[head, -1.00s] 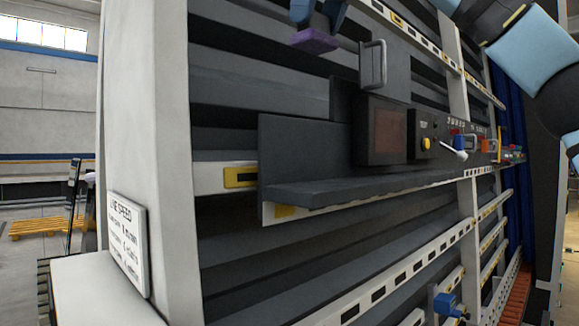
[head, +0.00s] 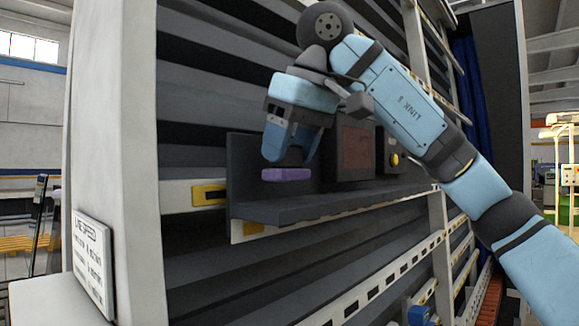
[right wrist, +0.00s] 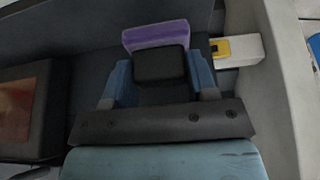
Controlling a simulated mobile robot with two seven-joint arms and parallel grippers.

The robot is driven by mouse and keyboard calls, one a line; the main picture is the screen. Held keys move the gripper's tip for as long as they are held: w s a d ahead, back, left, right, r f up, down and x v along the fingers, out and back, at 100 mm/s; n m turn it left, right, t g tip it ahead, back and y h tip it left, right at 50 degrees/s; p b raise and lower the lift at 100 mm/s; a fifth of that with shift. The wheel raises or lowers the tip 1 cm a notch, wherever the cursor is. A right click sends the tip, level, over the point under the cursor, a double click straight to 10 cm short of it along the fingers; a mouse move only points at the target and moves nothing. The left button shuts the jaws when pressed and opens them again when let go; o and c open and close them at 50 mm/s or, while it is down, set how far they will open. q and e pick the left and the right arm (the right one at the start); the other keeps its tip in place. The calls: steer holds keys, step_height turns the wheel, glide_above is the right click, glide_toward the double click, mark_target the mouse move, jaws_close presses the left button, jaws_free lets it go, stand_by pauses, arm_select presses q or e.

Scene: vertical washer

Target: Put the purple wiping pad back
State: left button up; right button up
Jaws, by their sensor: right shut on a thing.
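The purple wiping pad (head: 286,174) is held between the fingers of my right gripper (head: 289,160), which is shut on it. The pad hangs level above the dark shelf (head: 290,211), in front of its back plate, with a gap below it. In the right wrist view the pad (right wrist: 155,34) shows beyond the fingers of the gripper (right wrist: 160,75), with a black block on its near side. My left gripper is not in view.
A dark control box (head: 355,150) with a reddish screen stands on the shelf just right of the pad. A yellow knob (head: 393,160) lies further right. A pale upright post with a "LINE SPEED" sign (head: 92,262) stands at the left. The left part of the shelf is clear.

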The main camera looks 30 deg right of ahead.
mark_target(294, 153)
step_height(294, 153, down, 3)
steer(key=shift+w, duration=0.1)
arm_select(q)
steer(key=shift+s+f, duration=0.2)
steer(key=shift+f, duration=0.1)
arm_select(e)
steer(key=shift+f, duration=0.1)
steer(key=o, duration=0.8)
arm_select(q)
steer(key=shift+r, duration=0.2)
arm_select(e)
steer(key=shift+r, duration=0.2)
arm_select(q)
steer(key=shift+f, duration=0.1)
arm_select(e)
steer(key=shift+v, duration=6)
